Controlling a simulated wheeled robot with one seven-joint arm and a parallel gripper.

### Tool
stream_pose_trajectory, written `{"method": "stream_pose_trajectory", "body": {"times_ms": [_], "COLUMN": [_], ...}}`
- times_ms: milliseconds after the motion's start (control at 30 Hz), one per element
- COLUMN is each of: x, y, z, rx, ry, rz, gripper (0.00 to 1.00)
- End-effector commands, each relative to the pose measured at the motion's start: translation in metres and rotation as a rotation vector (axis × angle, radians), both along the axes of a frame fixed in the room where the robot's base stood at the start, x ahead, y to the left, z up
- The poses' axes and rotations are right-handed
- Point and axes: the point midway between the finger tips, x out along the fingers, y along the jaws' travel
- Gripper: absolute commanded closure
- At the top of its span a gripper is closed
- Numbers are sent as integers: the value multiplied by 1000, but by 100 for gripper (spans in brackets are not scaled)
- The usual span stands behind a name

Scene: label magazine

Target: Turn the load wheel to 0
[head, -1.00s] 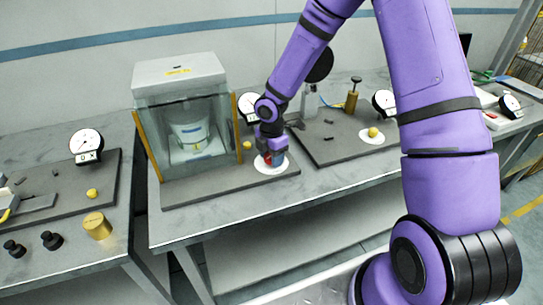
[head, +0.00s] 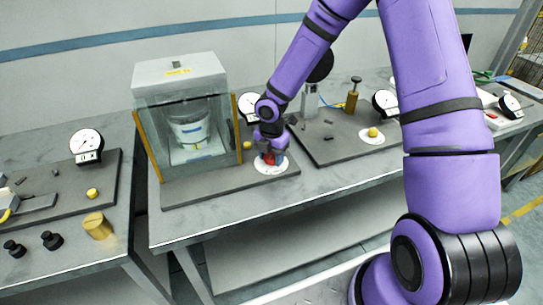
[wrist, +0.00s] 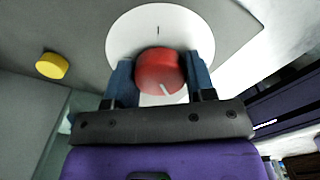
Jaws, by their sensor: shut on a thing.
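The load wheel, a red round knob (wrist: 160,70), sits on a white disc (wrist: 122,38) in the wrist view. A short dark mark shows on the disc's far side, and a pale line on the knob points toward the near side, slightly right. The blue fingers of my gripper (wrist: 160,80) are shut on the knob, one on each side. In the head view my gripper (head: 270,155) reaches down over the red knob (head: 268,159) on the white disc (head: 265,170), on the middle bench's plate. The disc's figures cannot be read.
A clear-walled cabinet (head: 180,72) with a white bucket (head: 190,130) stands left of my gripper. A yellow knob (wrist: 52,65) lies beside the disc. A gauge (head: 248,105) stands behind my arm. More gauges and plates stand on both sides.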

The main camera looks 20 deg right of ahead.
Motion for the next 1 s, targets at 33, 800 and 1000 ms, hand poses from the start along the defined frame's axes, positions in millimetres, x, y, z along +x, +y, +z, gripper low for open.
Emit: {"method": "stream_pose_trajectory", "body": {"times_ms": [33, 800, 1000], "x": [0, 1, 1], "y": [-1, -1, -1], "z": [0, 36, 74], "rx": [-1, -1, -1], "ry": [-1, -4, -3], "rz": [-1, -4, -5], "gripper": [74, 24, 24]}}
